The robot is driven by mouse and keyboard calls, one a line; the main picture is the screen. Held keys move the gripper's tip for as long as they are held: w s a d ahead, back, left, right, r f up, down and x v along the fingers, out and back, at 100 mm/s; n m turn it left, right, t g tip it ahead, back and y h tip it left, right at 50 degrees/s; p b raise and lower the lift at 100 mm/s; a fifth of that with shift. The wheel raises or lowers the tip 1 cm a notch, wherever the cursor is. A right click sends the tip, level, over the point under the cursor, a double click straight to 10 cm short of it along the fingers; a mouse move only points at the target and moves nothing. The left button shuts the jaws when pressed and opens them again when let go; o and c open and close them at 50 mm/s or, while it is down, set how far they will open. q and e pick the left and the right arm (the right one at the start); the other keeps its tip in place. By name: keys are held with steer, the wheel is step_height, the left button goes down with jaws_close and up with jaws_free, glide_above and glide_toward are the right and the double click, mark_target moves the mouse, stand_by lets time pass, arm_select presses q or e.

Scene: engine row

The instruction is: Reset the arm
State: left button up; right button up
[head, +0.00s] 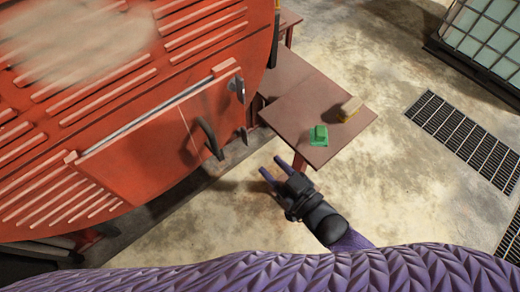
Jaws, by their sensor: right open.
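My right gripper (272,174) is in the lower middle of the head view, at the end of my dark and purple arm. Its two purple fingers are apart and nothing shows between them. It is over the floor, just left of and below the small brown table (300,105). My left gripper does not show.
A large red engine housing (130,140) with dark handles fills the left. A green block (318,136) and a yellowish block (350,108) lie on the table. Floor grates (460,130) and a caged tank (490,40) are at the right. Open concrete floor lies between.

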steer(key=shift+s+d, duration=0.15)
steer(key=shift+s, duration=0.05)
steer(key=s+d+f+m+g+h+b, duration=0.1)
steer(key=s+d+f+g+h+b, duration=0.15)
steer(key=f, duration=0.65)
steer(key=s+d+f+m+g+h+b, duration=0.1)
steer(key=s+d+f+g+h+b, duration=0.2)
steer(key=f, duration=0.7)
steer(key=s+d+f+m+g+h+b, duration=0.1)
steer(key=s+d+f+h+b, duration=0.2)
steer(key=f, duration=0.6)
steer(key=s+d+f+g+h+b, duration=0.1)
steer(key=s+d+f+g+b, duration=0.1)
steer(key=s+f, duration=0.4)
steer(key=s+d+f+m+g+h+b, duration=0.1)
steer(key=s+f+g+b, duration=0.2)
steer(key=s, duration=1)
step_height(320, 180, down, 4)
steer(key=g, duration=0.2)
steer(key=shift+d+g+b, duration=0.35)
steer(key=shift+b, duration=0.05)
steer(key=shift+w+r, duration=0.1)
